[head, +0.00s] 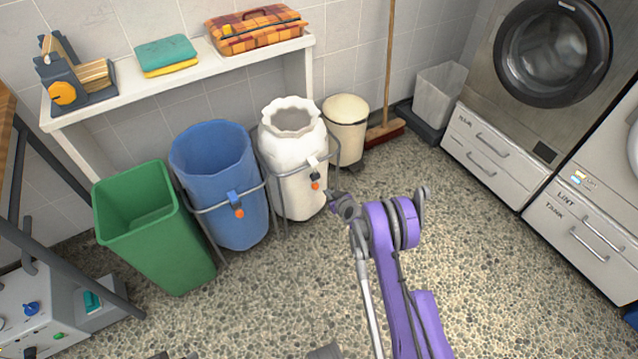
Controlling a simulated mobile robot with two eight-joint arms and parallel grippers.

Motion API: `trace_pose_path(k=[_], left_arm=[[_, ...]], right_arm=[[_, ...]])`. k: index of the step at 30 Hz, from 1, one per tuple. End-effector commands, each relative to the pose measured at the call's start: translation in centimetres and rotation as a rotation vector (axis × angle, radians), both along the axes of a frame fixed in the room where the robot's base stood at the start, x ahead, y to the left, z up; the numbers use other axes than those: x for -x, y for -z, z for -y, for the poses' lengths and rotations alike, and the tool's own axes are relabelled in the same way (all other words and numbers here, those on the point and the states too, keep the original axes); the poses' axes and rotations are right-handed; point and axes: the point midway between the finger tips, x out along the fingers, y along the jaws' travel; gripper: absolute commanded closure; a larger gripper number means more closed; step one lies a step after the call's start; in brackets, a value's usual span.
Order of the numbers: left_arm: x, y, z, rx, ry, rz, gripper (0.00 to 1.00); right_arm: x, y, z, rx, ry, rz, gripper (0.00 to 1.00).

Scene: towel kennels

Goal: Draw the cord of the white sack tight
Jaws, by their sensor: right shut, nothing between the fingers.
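The white sack (285,150) stands upright in a metal ring frame on the floor, between the blue sack and a cream bin. Its ruffled mouth (291,115) is open at the top. A dark cord lock with an orange end (316,184) hangs at its front right, below a white tab. My right gripper (337,200), on a purple arm, is small in view just right of the sack's lower front, close to the orange end. It is shut and empty; I cannot tell whether it touches anything. My left gripper is not in view.
A blue sack (217,175) with its own orange-ended cord and a green bin (150,225) stand to the left. A cream bin (345,122) and a broom (386,130) stand right. A white shelf (190,78) runs behind. The floor in front is open.

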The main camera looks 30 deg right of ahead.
Motion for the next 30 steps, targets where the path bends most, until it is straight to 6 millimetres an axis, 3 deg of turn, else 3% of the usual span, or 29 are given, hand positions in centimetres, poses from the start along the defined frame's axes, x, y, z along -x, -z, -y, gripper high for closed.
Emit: trace_pose_path(k=[5, 19, 30], left_arm=[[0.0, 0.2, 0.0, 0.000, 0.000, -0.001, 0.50], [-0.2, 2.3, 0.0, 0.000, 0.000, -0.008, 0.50], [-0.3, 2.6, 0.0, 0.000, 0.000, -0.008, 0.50]], right_arm=[[-0.9, 0.3, -0.5, -0.002, -0.025, -0.001, 1.00], [-7.6, 4.3, -0.5, -0.001, -0.022, 0.000, 1.00], [-8.6, 4.7, -0.5, -0.001, -0.021, 0.000, 1.00]])
